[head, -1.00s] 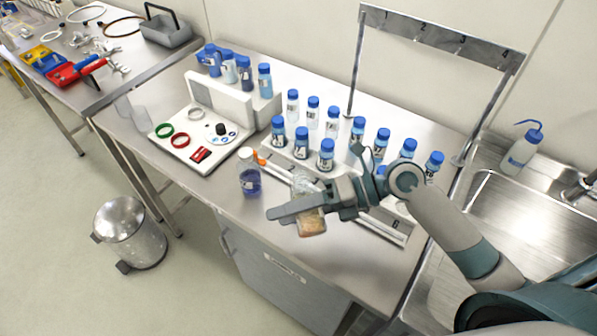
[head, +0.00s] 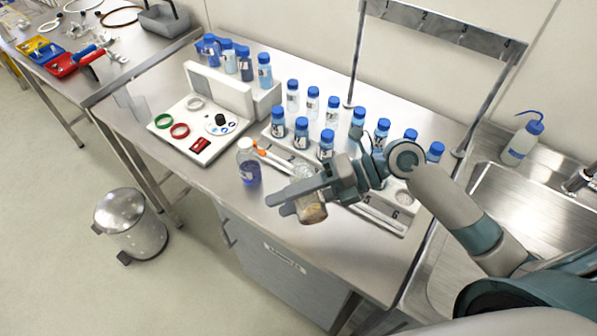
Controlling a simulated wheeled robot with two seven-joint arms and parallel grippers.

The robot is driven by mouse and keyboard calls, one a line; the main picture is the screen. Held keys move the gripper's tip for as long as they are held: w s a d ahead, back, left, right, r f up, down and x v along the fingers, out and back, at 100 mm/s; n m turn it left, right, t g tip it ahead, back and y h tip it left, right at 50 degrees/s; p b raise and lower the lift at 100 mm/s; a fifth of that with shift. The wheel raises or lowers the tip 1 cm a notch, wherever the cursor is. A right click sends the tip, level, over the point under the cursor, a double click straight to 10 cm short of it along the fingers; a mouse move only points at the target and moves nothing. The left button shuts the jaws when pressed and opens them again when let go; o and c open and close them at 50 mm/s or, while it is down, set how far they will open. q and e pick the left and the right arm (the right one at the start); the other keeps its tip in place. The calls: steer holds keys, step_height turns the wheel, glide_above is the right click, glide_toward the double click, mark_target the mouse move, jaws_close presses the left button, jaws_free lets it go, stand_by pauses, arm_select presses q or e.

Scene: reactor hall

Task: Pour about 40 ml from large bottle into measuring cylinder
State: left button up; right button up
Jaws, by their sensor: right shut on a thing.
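My right gripper (head: 282,203) is shut on a clear glass vessel (head: 313,211) with a brownish lower end, held above the front edge of the bench. The fingers cover its middle, so I cannot tell whether it is the large bottle or the measuring cylinder. A clear bottle (head: 249,167) with blue-violet liquid stands upright on the bench, left of the gripper and apart from it. I cannot make out a measuring cylinder standing elsewhere. My left gripper is not in view.
Several blue-capped bottles (head: 301,132) stand in racks behind the gripper. A white device (head: 205,125) with coloured rings is on the left. A metal frame (head: 430,28) rises at the back. A sink (head: 520,215) with a wash bottle (head: 523,140) is on the right.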

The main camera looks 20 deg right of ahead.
steer(key=shift+r+m, duration=0.35)
steer(key=shift+m, duration=0.05)
stand_by(0.5)
steer(key=shift+s, duration=0.3)
steer(key=shift+s, duration=0.45)
steer(key=shift+r, duration=0.1)
steer(key=shift+s+a+r+m+g, duration=0.15)
steer(key=shift+r+m+g, duration=0.25)
steer(key=shift+g, duration=0.2)
stand_by(1.6)
steer(key=shift+f, duration=0.1)
steer(key=shift+f+t, duration=0.25)
steer(key=shift+t, duration=0.05)
steer(key=f+n+t, duration=0.1)
steer(key=f+n, duration=0.1)
steer(key=n, duration=0.1)
steer(key=shift+w+f+t, duration=0.1)
steer(key=shift+w+t, duration=0.1)
steer(key=shift+t, duration=0.2)
